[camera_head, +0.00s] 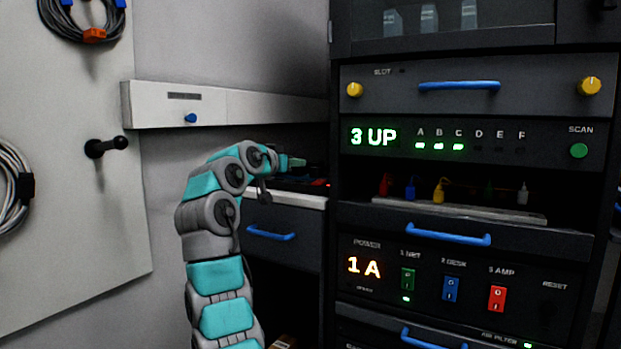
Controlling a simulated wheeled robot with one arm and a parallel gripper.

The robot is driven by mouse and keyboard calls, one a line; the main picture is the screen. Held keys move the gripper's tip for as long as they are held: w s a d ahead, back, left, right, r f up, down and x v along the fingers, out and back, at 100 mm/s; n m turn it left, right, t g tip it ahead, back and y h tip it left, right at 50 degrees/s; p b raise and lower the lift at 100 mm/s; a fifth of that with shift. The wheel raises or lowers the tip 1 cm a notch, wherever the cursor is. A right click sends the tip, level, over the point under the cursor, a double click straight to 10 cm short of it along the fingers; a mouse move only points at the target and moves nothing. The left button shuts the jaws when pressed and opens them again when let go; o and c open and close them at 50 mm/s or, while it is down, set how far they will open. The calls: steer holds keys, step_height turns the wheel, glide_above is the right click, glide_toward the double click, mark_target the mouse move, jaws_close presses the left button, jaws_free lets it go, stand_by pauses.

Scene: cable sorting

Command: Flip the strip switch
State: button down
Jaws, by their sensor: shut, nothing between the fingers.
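My teal and grey arm rises from the bottom and bends right over a light-topped counter (312,202). My gripper (296,162) is at its far end, small and partly hidden behind my own wrist; it is shut and empty. A dark low object with small red lights (318,183) lies on the counter just below and right of my gripper. It may be the strip, but its switch cannot be made out. I cannot tell whether my gripper touches it.
A tall dark rack (470,180) with blue handles, lit displays and rocker switches stands close on the right. A white wall duct (230,106) with a blue knob runs behind my arm. A panel (70,200) with a black peg and cable coils is at left.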

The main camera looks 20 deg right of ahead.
stand_by(0.3)
steer(key=p, duration=0.2)
glide_above(316, 183)
steer(key=shift+s+a+f, duration=0.1)
steer(key=shift+a+f, duration=0.05)
steer(key=shift+f, duration=0.35)
step_height(316, 183, down, 3)
steer(key=shift+b, duration=0.85)
steer(key=shift+f, duration=0.6)
steer(key=shift+r, duration=0.1)
